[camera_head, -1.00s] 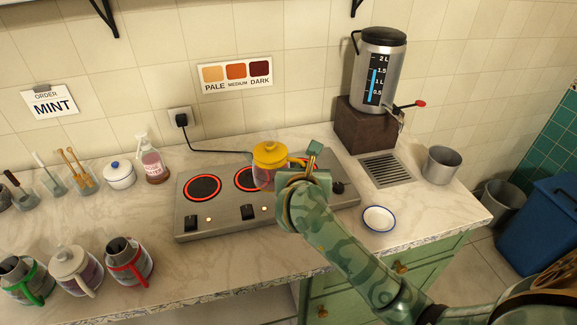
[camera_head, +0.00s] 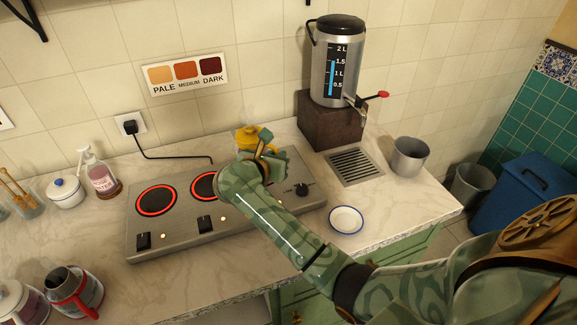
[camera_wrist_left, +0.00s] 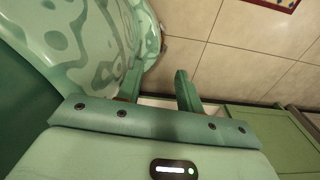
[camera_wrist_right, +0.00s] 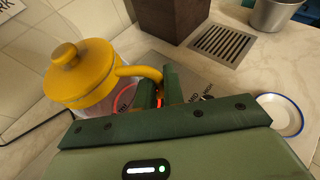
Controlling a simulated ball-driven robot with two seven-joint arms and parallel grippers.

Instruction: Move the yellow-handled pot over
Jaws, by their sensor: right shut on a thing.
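The yellow-handled pot has a yellow lid and a clear body. In the head view its lid (camera_head: 247,137) shows behind my right gripper (camera_head: 262,152), over the back right of the hot plate (camera_head: 170,240). In the right wrist view the pot (camera_wrist_right: 82,75) is at the left, and my right gripper (camera_wrist_right: 160,88) is shut on its yellow handle. A red glow shows near its base; whether it touches the plate I cannot tell. My left gripper (camera_wrist_left: 160,88) is out of the head view; in its wrist view the fingers stand apart, empty, with floor tiles beyond.
Two red rings (camera_head: 156,200) glow on the plate. A samovar (camera_head: 337,62) on a brown block, a drain grille (camera_head: 355,167) and a metal cup (camera_head: 409,156) stand right. A white saucer (camera_head: 346,219) lies in front. A red-handled pot (camera_head: 75,290) stands front left.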

